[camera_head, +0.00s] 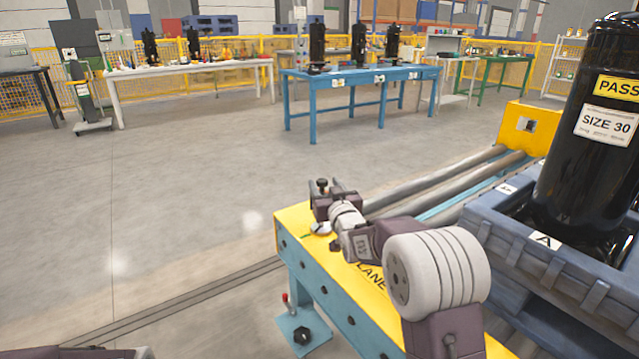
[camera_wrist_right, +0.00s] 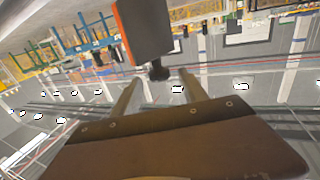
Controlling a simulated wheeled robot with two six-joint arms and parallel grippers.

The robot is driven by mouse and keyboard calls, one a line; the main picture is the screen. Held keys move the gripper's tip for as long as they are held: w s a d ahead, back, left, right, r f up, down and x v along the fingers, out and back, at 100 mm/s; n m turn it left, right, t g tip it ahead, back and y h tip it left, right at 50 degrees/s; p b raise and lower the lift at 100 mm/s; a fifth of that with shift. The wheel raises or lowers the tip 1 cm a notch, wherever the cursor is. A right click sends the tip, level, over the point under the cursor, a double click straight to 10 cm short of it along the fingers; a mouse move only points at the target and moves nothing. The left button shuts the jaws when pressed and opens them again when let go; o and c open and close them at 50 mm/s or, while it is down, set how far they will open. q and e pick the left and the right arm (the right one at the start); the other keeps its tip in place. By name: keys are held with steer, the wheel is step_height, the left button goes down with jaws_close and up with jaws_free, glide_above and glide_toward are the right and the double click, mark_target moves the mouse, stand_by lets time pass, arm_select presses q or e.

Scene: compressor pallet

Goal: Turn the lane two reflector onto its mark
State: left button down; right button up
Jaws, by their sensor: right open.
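A small dark block with a black knob (camera_head: 322,184) stands at the far end of the yellow lane beam, partly hidden by my right gripper; I take it to be the reflector. The right wrist view shows a grey block with an orange edge (camera_wrist_right: 146,28) and a black knob (camera_wrist_right: 158,71) near the fingertips. My right gripper (camera_head: 328,198) is open, its two fingers apart on either side of the knob in the right wrist view (camera_wrist_right: 157,82). Contact cannot be told. A small white round spot with green (camera_head: 318,229) lies beside the gripper. My left gripper is out of view.
The yellow beam (camera_head: 292,217) carries partly covered "LANE" lettering. Grey rollers (camera_head: 440,180) run beside it to a yellow end block (camera_head: 527,126). A blue-grey pallet (camera_head: 508,226) holds a tall black compressor (camera_head: 585,150) at right. Open floor lies left.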

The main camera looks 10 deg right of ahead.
steer(key=w+b, duration=0.1)
steer(key=w, duration=0.5)
steer(key=shift+b, duration=0.3)
